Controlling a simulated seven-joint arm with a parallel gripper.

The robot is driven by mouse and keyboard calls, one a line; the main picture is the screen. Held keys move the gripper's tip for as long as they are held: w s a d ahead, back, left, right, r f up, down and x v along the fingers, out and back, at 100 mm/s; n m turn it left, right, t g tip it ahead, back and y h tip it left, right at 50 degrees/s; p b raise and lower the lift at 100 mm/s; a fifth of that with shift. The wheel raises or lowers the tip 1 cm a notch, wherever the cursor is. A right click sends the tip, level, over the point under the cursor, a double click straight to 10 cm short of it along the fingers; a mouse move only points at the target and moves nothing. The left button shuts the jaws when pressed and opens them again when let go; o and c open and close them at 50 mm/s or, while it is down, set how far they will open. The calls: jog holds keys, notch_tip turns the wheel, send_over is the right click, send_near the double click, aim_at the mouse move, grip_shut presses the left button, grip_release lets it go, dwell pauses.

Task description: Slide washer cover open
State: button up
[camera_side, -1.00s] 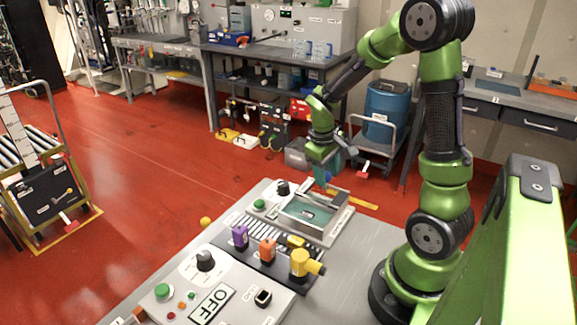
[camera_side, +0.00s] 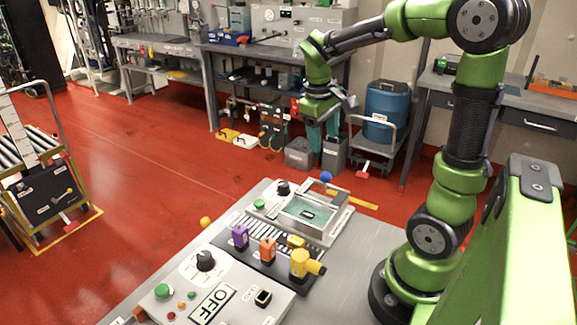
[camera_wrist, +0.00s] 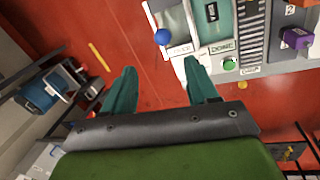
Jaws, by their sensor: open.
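The washer (camera_side: 341,222) is a pale box with a teal basin (camera_side: 297,213) holding a small dark item. A blue ball knob (camera_side: 326,176) stands at the washer's far edge, beside a pale cover panel (camera_side: 343,193). The wrist view shows the knob (camera_wrist: 162,36) at the top, near a label and the teal basin (camera_wrist: 219,20). I cannot tell exactly how far the cover has slid. My gripper (camera_side: 322,142) is open and empty, pointing down, above and apart from the knob. Its teal fingers (camera_wrist: 160,68) show spread in the wrist view.
Beside the washer are a green button (camera_side: 259,204) and black dial (camera_side: 283,188). Nearer stand purple (camera_side: 240,236), orange (camera_side: 267,250) and yellow (camera_side: 301,263) pieces, and an OFF panel (camera_side: 212,302). Air above the washer is clear.

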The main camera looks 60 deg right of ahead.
jog(key=r, duration=0.3)
jog(key=a+r, duration=0.1)
jog(key=r, duration=0.1)
jog(key=shift+w, duration=0.1)
jog(key=shift+d, duration=0.1)
jog(key=s+a+m+t+y, duration=0.1)
jog(key=s+a+t+y, duration=0.1)
jog(key=a, duration=0.7)
jog(key=s+a+t+y, duration=0.2)
jog(key=a+t, duration=0.3)
jog(key=a, duration=0.3)
jog(key=shift+s+a+f+m+t, duration=0.3)
jog(key=shift+s+a+f+m, duration=0.1)
jog(key=shift+s, duration=0.4)
